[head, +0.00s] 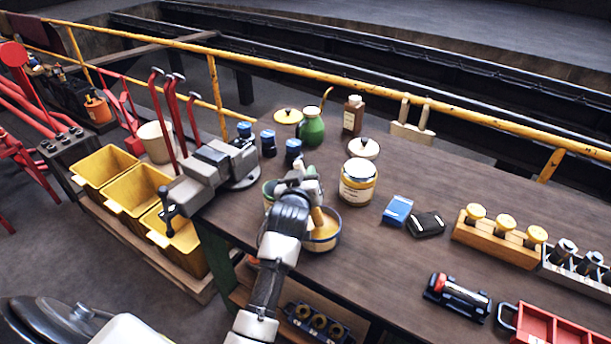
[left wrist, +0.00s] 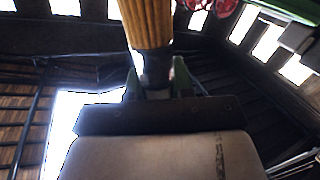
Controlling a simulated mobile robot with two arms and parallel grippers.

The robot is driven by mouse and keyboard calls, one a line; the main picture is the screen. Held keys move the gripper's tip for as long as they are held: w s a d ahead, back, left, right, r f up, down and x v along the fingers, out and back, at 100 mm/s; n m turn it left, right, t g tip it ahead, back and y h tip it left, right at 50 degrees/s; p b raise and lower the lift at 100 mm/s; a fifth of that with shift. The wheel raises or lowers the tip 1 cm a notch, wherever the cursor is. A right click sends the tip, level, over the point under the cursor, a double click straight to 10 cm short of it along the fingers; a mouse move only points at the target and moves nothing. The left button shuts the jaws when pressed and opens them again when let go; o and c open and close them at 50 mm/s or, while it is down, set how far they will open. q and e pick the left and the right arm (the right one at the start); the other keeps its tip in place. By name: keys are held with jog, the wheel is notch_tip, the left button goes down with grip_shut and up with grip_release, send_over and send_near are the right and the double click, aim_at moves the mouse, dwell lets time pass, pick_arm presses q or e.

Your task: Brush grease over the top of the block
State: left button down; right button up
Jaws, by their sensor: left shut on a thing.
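My left gripper (head: 308,186) is shut on a brush, at the near edge of the workbench. The brush (head: 317,216) shows as a tan part below the gripper, over a round pot (head: 328,241) with tan contents. I cannot tell whether it touches those contents. In the left wrist view the brush (left wrist: 147,22) has a ribbed tan part and a dark collar between the two fingers. A grey vise (head: 212,166) stands at the bench's left corner with grey metal at its jaws. I cannot clearly make out a separate block there. My right gripper is not in view.
A labelled jar (head: 357,185), a green jug (head: 311,128) and a brown bottle (head: 352,115) stand behind the pot. A blue box (head: 397,210) and wooden rack (head: 495,240) lie to the right. Yellow bins (head: 135,190) stand left of the bench. Red levers (head: 175,115) rise behind the vise.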

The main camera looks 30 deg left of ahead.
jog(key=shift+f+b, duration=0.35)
jog(key=shift+b, duration=0.05)
dwell(1.7)
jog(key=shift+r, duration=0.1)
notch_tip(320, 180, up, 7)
jog(key=p, duration=0.6)
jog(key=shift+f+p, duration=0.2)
jog(key=shift+p, duration=0.2)
dwell(0.4)
